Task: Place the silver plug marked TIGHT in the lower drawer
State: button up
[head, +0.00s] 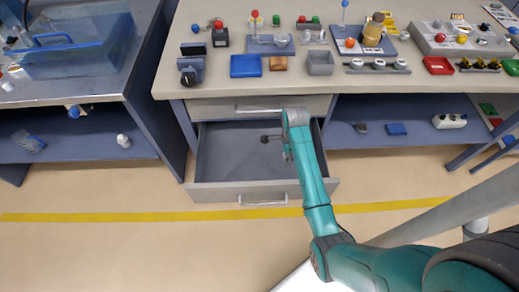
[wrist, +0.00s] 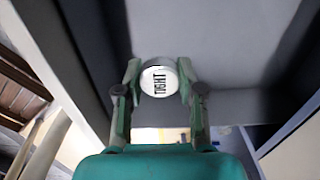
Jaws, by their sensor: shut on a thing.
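The silver plug (wrist: 160,79) shows in the wrist view with its round face marked TIGHT toward the camera. My gripper (wrist: 158,88) is shut on it, one finger on each side. In the head view my gripper (head: 287,152) is over the open lower drawer (head: 262,194), toward its right side. The drawer is pulled out below the bench, and its visible floor is grey and bare. My arm covers part of its right side. Whether the plug touches the drawer floor I cannot tell.
The upper drawer (head: 225,108) above is shut. The bench top (head: 300,88) overhangs behind and carries many small parts. Shelves with a few items lie left and right of the drawers. The floor in front, with a yellow line (head: 120,217), is clear.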

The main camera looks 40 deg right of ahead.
aim_at(284, 172)
notch_tip(284, 172, down, 12)
jog(key=shift+f, duration=0.2)
dwell(0.4)
jog(key=o, duration=1.2)
jog(key=shift+f, duration=0.15)
jog(key=shift+c, duration=0.2)
notch_tip(284, 172, up, 12)
jog(key=shift+r, duration=0.15)
